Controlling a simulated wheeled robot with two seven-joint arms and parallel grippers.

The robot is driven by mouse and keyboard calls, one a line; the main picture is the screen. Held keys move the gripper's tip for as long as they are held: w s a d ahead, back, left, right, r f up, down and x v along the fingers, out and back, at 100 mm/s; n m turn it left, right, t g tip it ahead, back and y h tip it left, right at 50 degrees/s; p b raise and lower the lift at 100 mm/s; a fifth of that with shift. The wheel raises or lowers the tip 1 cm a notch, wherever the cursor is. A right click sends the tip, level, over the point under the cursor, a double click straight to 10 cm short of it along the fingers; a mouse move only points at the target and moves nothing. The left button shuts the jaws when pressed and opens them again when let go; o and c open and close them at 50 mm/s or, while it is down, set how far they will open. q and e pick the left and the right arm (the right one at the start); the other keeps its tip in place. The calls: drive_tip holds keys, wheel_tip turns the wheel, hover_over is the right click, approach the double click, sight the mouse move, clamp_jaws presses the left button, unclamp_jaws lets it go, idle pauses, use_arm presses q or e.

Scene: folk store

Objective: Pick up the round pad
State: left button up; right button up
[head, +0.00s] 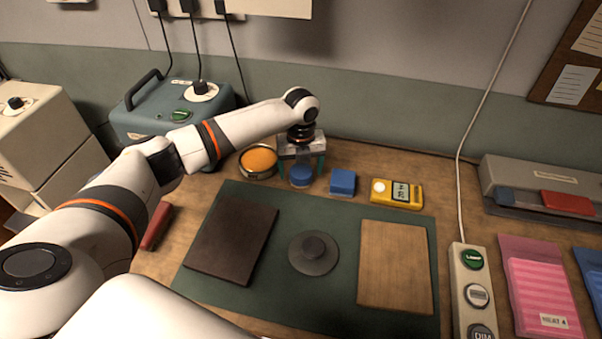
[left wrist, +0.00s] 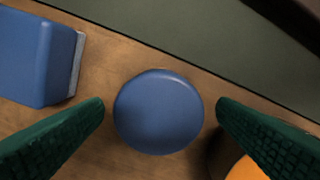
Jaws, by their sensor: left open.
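The round pad (head: 301,176) is blue and sits on the wooden table behind the dark green mat. In the left wrist view the round pad (left wrist: 158,111) shows from above, between the two dark green fingers. My left gripper (head: 301,172) is open and points down over the pad, with one finger on each side. A gap shows between each fingertip and the pad in the left wrist view (left wrist: 160,106). My right gripper is not in view.
A blue block (head: 343,182) stands close to the pad's right. An orange-filled round tin (head: 259,161) is close on its left. A yellow meter (head: 397,193) lies farther right. The mat (head: 330,303) holds a dark board (head: 232,238), a grey disc (head: 314,262) and a wooden board (head: 395,265).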

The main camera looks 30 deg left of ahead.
sight(301, 170)
use_arm(q)
drive_tip(key=shift+w+f, duration=0.1)
drive_tip(key=shift+f, duration=0.55)
drive_tip(key=c, duration=1.2)
drive_tip(key=shift+o, duration=0.2)
drive_tip(key=shift+r, duration=0.15)
wheel_tip(301, 170, up, 10)
drive_tip(key=shift+f+b, duration=0.1)
drive_tip(key=shift+b, duration=0.2)
drive_tip(key=o, duration=0.3)
drive_tip(key=shift+c, duration=0.5)
